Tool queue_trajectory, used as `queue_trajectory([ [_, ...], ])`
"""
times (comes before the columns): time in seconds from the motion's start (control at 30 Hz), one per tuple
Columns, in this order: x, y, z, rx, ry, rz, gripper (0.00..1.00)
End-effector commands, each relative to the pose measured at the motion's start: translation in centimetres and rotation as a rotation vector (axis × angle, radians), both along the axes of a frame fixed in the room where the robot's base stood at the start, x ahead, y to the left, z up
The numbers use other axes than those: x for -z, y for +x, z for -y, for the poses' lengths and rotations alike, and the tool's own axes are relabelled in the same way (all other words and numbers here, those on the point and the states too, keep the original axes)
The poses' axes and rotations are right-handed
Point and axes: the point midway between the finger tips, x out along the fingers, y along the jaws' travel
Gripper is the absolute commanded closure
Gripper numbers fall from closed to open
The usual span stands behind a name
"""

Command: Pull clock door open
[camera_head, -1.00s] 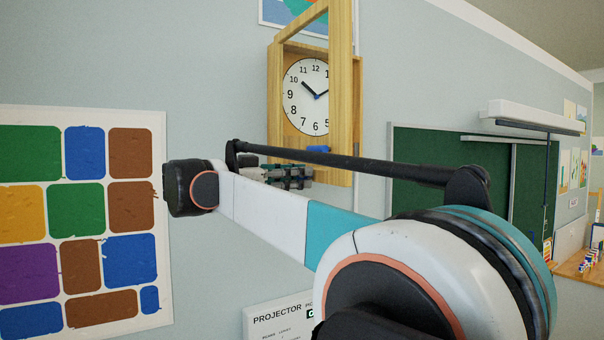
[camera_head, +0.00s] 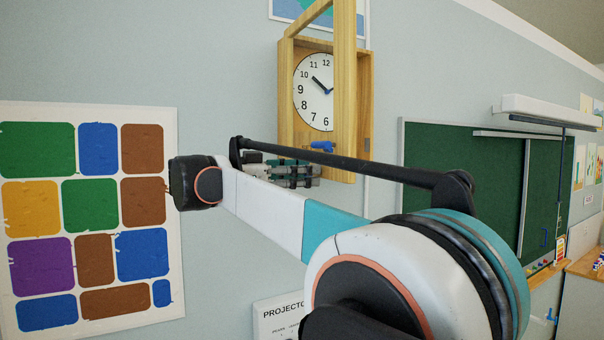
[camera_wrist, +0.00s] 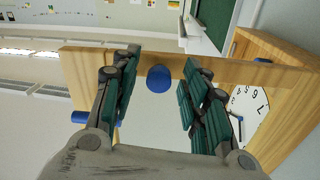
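The wooden wall clock (camera_head: 286,100) hangs on the grey wall, its white dial (camera_head: 312,92) partly hidden by the door. Its wooden door frame (camera_head: 345,80) stands swung out from the case, toward me. A blue knob (camera_head: 320,146) is low on the door. My gripper (camera_head: 312,172) is just below the knob in the head view. In the wrist view, my gripper (camera_wrist: 162,66) is open, with the blue knob (camera_wrist: 158,79) between its parted fingers and the wooden door frame (camera_wrist: 80,75) behind. I see a gap on both sides of the knob; depth contact is unclear.
A colour-block poster (camera_head: 90,215) is on the wall at left. A green chalkboard (camera_head: 465,185) is at right, with a white projector-like bar (camera_head: 545,108) above it. A printed sign (camera_head: 280,318) is below the clock. My arm crosses the lower middle.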

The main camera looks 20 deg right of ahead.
Motion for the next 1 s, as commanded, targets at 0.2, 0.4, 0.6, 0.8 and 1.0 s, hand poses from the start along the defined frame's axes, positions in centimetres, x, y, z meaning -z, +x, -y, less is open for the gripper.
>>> queue_trajectory([
  [0.2, 0.0, 0.0, -0.3, -0.002, 0.0, 0.0, 0.59],
  [0.4, 0.0, -0.3, -3.0, -0.004, -0.001, 0.0, 0.59],
  [0.6, 0.0, -0.9, -7.2, -0.004, -0.001, 0.0, 0.59],
  [0.8, 0.0, -1.3, -10.4, -0.002, 0.0, 0.0, 0.59],
  [1.0, 0.0, -1.6, -11.8, -0.001, 0.0, 0.0, 0.59],
])
